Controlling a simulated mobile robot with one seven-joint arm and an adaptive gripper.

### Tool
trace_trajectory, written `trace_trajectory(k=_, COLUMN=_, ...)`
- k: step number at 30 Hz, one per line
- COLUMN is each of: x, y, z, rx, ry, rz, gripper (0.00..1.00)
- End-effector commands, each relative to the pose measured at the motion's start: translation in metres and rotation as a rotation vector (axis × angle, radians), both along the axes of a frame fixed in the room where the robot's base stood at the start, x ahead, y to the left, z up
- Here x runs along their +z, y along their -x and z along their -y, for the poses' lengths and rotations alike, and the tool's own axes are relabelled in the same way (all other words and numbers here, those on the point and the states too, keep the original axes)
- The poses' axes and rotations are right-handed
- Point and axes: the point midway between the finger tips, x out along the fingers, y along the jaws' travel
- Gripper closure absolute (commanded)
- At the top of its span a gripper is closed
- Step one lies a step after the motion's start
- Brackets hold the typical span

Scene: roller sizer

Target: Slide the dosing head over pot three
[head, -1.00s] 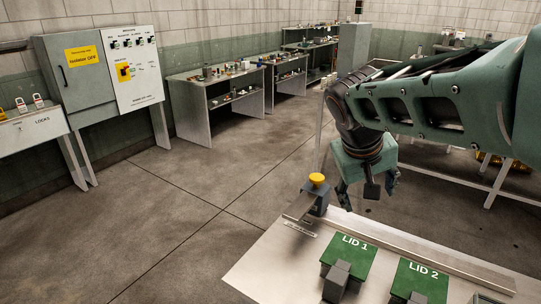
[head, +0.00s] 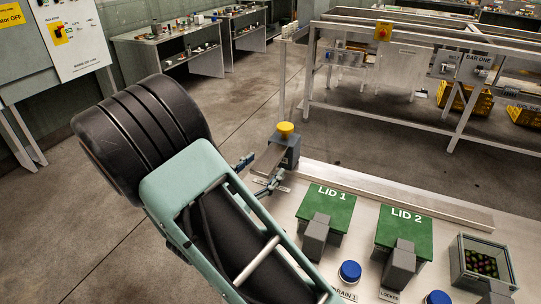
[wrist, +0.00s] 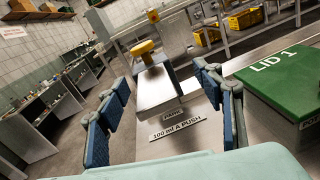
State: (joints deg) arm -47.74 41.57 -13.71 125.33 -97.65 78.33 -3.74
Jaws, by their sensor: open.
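The dosing head (head: 288,153) is a dark grey block with a yellow knob (head: 286,128) on top. It stands at the left end of the metal rail (head: 400,196); in the wrist view the knob (wrist: 143,48) rises beyond a grey plate beside a "PARK" label. My gripper (head: 257,173) is open and empty, close in front of the dosing head. In the wrist view its two blue-padded fingers (wrist: 162,82) stand to either side of the head, apart from the knob. The third pot in the row (head: 457,262), at the right, is an open box with coloured pellets; no number shows.
Green LID 1 (head: 327,207) and LID 2 (head: 404,230) with grey latches stand on the bench in front of the rail. Blue caps (head: 349,271) sit nearer. A framed machine (head: 390,70) with yellow crates stands behind, across open floor.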

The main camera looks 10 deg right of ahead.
Motion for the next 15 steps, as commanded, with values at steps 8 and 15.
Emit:
trace_trajectory(k=8, x=-0.031, y=0.001, z=-0.023, rx=0.116, ry=0.128, rz=-0.090, gripper=0.39)
trace_trajectory(k=15, x=-0.030, y=-0.029, z=0.000, rx=0.111, ry=0.126, rz=-0.087, gripper=0.39)
